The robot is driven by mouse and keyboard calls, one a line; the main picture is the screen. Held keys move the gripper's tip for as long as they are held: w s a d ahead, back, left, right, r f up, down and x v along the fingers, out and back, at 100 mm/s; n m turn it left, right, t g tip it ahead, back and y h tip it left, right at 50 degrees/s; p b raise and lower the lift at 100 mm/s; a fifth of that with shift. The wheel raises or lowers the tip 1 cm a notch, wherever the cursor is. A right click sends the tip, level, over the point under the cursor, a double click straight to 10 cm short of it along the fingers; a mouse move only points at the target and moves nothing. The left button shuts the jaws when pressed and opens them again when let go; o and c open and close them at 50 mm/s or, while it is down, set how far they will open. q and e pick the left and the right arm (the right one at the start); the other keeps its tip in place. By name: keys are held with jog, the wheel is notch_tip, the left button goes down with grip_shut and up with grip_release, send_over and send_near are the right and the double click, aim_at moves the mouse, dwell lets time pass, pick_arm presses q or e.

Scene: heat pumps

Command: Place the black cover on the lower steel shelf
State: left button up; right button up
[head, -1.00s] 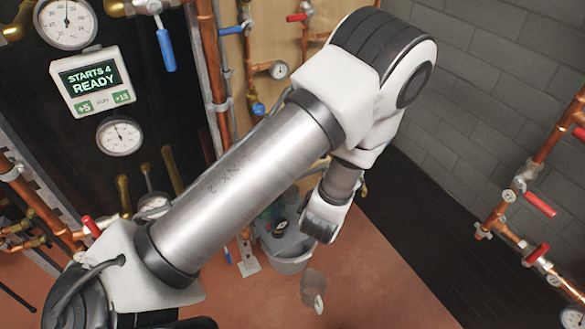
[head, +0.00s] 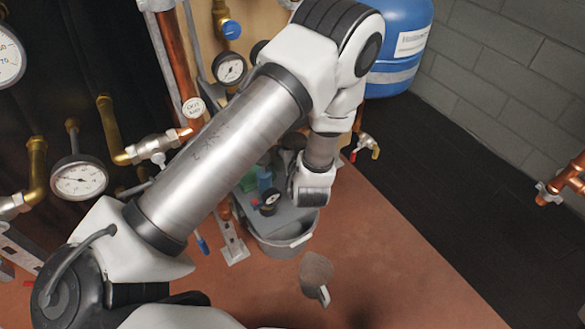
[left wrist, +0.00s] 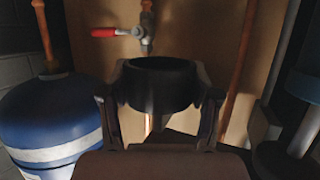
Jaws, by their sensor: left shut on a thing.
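The black cover (left wrist: 162,84) is a short, dark, round piece in the left wrist view. My left gripper (left wrist: 160,112) is shut on it, with one finger on each side. The cover is held up in front of a wooden panel and appears clear of any surface. I cannot make out the lower steel shelf in either view. My right gripper is out of view.
A blue tank (head: 398,50) stands at the back right, and also at left in the wrist view (left wrist: 52,118). A red-handled valve (left wrist: 115,32) is behind the cover. A grey bucket (head: 283,235) and a brown jug-like item (head: 316,274) are on the floor. The right floor is open.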

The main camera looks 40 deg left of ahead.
pick_arm(q)
notch_tip(320, 180, down, 17)
jog(key=b, duration=0.6)
jog(key=shift+r+b, duration=0.2)
jog(key=shift+b, duration=0.1)
jog(key=shift+r, duration=0.2)
jog(key=shift+f, duration=0.15)
jog(key=o, duration=0.9)
jog(key=shift+o, duration=0.2)
